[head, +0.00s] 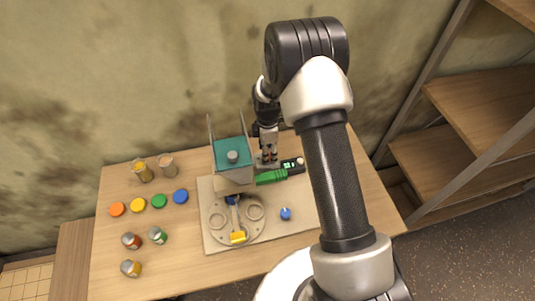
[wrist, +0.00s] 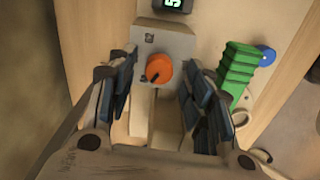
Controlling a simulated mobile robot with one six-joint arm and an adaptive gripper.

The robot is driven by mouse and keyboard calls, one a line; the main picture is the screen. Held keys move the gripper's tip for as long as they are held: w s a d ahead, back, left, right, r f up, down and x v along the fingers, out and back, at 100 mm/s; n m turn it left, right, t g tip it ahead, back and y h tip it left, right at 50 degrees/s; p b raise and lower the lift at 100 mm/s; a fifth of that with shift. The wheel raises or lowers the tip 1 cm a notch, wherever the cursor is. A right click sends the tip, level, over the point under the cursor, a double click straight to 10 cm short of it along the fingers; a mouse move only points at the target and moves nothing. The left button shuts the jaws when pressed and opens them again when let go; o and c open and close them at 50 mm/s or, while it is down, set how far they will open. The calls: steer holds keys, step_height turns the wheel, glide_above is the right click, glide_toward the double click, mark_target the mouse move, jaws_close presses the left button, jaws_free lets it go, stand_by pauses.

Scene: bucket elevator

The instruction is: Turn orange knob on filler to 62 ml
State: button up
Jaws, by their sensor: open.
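The orange knob (wrist: 159,70) sits on the grey plate of the filler (wrist: 165,42) in the wrist view, with a dark pointer mark on its lower left. My gripper (wrist: 160,82) is open, its blue-padded fingers on either side of the knob and apart from it. A dark display (wrist: 172,4) is cut off at the top edge; one green digit, like a sideways 5, shows. In the head view my gripper (head: 267,151) is over the filler beside the display (head: 289,165), whose digits are too small to read. The knob is mostly hidden there.
A green ribbed part (wrist: 238,75) and a blue knob (wrist: 265,55) lie right of the filler. A teal-topped hopper (head: 231,153) stands close left of my gripper. A round turntable (head: 237,218) is in front. Coloured lids and jars (head: 131,240) occupy the table's left.

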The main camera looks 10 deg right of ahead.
steer(key=shift+f, duration=0.8)
steer(key=shift+c, duration=0.2)
steer(key=c, duration=1)
